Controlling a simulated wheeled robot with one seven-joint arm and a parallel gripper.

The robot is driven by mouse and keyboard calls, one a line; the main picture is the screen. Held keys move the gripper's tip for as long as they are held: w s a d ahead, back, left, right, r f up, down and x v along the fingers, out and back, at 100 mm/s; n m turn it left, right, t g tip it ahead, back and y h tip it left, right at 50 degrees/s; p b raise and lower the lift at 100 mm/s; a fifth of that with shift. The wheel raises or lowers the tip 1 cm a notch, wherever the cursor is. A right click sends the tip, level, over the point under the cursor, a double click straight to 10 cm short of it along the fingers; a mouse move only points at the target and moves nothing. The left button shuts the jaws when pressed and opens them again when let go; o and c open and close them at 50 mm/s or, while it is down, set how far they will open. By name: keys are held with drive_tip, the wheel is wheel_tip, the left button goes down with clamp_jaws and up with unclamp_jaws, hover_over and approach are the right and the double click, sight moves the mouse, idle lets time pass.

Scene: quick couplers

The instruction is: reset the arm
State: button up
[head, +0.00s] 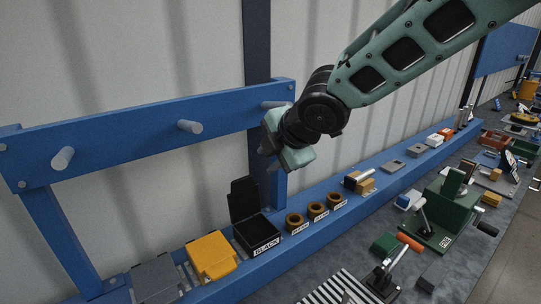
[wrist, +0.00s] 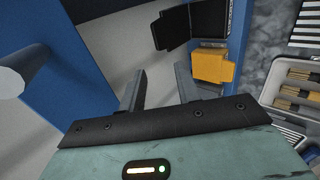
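My gripper (head: 268,157) is raised at the end of my green arm, in front of the blue upper rail and above the blue lower shelf in the head view. In the wrist view its two grey fingers (wrist: 158,78) stand apart with nothing between them. The gripper appears apart from the shelf and its items. Part of it is hidden behind its own housing and wrist joint in the head view.
The blue upper rail (head: 120,147) carries grey pegs (head: 190,126) close by. Below are a black open-lidded box labelled BLACK (head: 262,241), a yellow box (head: 211,257), a grey box (head: 157,279) and brown rings (head: 317,210). A green lever device (head: 437,217) stands right.

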drive_tip(key=s+d+f+m+g+h+b, duration=0.1)
drive_tip(key=s+d+f+m, duration=0.3)
drive_tip(key=s, duration=0.5)
drive_tip(key=s+d+f+m+g+h+b, duration=0.1)
drive_tip(key=s+d+f+m+g+b, duration=0.2)
drive_tip(key=s+m, duration=0.4)
drive_tip(key=s+d+f+m+g+h+b, duration=0.2)
drive_tip(key=s+d+f+m, duration=0.3)
drive_tip(key=s, duration=0.8)
drive_tip(key=shift+s+d+f+m+g+b, duration=0.25)
drive_tip(key=shift+f+m+g+b, duration=0.3)
drive_tip(key=shift+b, duration=0.15)
